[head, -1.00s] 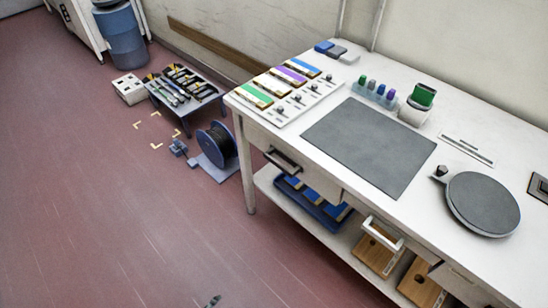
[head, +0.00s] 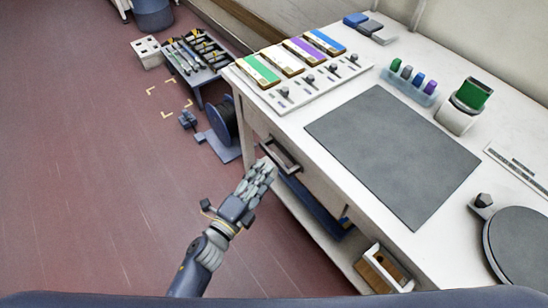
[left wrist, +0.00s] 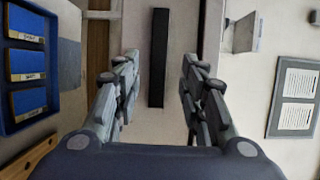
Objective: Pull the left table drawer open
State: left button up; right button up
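The left table drawer (head: 306,180) is a pale front under the table's left end, and it looks shut. Its dark bar handle (head: 281,155) is partly hidden by my gripper's fingertips. My left gripper (head: 264,168) is just in front of the handle, reaching up from below. In the left wrist view the black handle (left wrist: 158,60) stands upright in the gap between the two spread fingers of the left gripper (left wrist: 160,80). The fingers do not close on it, and I cannot tell how deep it lies between them. My right gripper is out of view.
The white table (head: 291,128) carries a grey mat (head: 392,152), colored blocks and a round dark plate (head: 520,245). A blue tray (head: 312,207) and a wooden box (head: 383,268) are on the shelf below.

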aim_at(273, 161)
pick_arm(q)
jog(key=x, duration=0.6)
jog(key=shift+f+b, duration=0.1)
jog(key=shift+b, duration=0.2)
jog(key=shift+w+d, duration=0.25)
jog(key=shift+w, duration=0.2)
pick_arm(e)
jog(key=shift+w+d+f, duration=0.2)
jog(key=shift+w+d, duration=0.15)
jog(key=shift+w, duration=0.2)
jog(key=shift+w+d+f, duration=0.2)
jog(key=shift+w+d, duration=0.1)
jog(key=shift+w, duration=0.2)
pick_arm(q)
grip_shut()
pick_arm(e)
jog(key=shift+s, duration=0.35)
